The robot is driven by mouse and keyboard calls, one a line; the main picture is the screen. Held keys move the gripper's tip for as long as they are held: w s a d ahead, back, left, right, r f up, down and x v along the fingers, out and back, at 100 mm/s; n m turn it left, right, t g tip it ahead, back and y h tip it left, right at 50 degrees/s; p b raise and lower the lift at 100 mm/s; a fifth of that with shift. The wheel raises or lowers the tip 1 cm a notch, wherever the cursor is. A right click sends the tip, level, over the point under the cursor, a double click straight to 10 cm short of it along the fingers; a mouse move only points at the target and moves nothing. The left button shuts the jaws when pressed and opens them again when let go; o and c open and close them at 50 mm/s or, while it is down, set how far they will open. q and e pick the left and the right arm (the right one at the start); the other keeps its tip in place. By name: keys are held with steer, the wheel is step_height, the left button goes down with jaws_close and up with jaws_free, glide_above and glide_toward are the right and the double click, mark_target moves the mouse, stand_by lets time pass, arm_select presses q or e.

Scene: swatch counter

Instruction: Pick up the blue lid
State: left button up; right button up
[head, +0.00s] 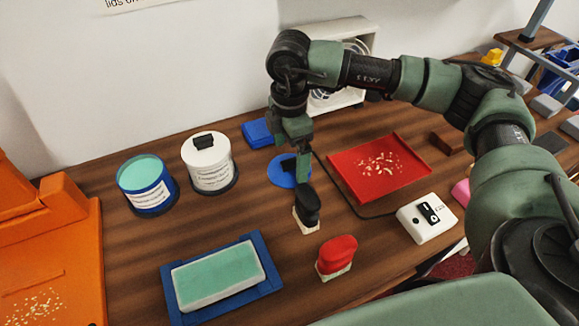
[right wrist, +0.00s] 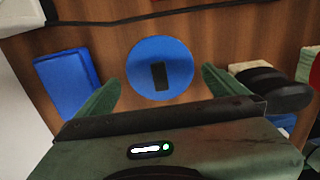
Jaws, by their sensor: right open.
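The blue lid (head: 278,174) is a flat round disc lying on the wooden counter, with a small dark rectangular handle on top. In the right wrist view the lid (right wrist: 178,57) lies between and beyond my open fingers, its handle near the middle. My right gripper (head: 297,163) is open and empty, pointing down at the lid and partly covering it in the head view. In the right wrist view the gripper's (right wrist: 161,77) fingers stand on either side of the lid. My left gripper is not in view.
A blue tin (head: 150,200) with teal contents and a white tin (head: 212,175) with a black-handled lid stand left. A blue block (head: 257,133) lies behind the lid. A black-topped brush (head: 307,207) stands close in front, a red one (head: 338,254) nearer. A red tray (head: 345,185) lies right.

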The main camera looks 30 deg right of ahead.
mark_target(289, 166)
steer(key=shift+f, duration=1.4)
steer(key=c, duration=1.1)
steer(key=shift+c, duration=0.3)
steer(key=shift+r, duration=0.1)
